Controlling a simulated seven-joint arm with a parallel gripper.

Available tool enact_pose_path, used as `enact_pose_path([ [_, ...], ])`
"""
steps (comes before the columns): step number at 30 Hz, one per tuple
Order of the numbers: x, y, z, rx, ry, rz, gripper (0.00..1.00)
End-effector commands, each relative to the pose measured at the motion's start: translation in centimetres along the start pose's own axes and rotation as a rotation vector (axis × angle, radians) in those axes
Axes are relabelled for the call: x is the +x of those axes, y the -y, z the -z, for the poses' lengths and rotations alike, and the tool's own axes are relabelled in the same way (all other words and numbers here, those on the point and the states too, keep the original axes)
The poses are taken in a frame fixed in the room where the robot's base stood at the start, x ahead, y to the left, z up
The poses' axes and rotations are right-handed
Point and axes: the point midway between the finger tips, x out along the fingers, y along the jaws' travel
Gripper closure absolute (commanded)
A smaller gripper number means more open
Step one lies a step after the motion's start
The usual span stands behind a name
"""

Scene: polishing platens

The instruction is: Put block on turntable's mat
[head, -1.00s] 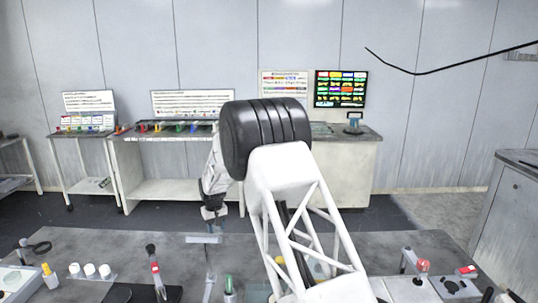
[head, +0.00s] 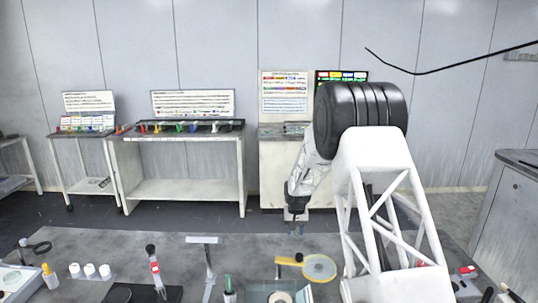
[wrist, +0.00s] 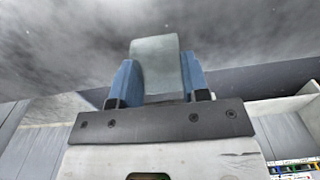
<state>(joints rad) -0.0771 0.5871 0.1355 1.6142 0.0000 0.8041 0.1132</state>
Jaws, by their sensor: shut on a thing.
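In the wrist view my gripper (wrist: 158,72) has its blue fingers shut on a grey-green block (wrist: 157,55), one finger on each side. The block sticks out beyond the fingertips. In the head view my gripper (head: 297,214) hangs over the far edge of the bench, right of centre; the block is too small to make out there. A dark disc (head: 118,295) on a black base is cut off at the bottom edge; I cannot tell whether it is the turntable or its mat. Part of the bench is hidden behind my arm.
The grey bench (head: 100,245) holds a yellow-rimmed round piece (head: 319,267), a tray with a tan ring (head: 281,297), a red-banded upright tool (head: 155,268) and several white cups (head: 90,269). Its back strip is mostly clear. A side table (head: 185,190) stands behind.

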Motion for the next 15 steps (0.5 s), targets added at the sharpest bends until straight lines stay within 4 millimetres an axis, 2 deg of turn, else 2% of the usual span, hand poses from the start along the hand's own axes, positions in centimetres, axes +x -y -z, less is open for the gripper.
enact_pose_path([
  [1, 0.1, -1.9, -0.3, 0.030, 0.001, 0.000, 0.84],
  [6, 0.5, -7.0, -1.1, 0.124, 0.001, 0.000, 0.84],
  [12, 0.7, -11.6, -2.2, 0.212, 0.001, 0.000, 0.84],
  [15, 0.8, -13.1, -2.6, 0.239, 0.000, 0.000, 0.84],
])
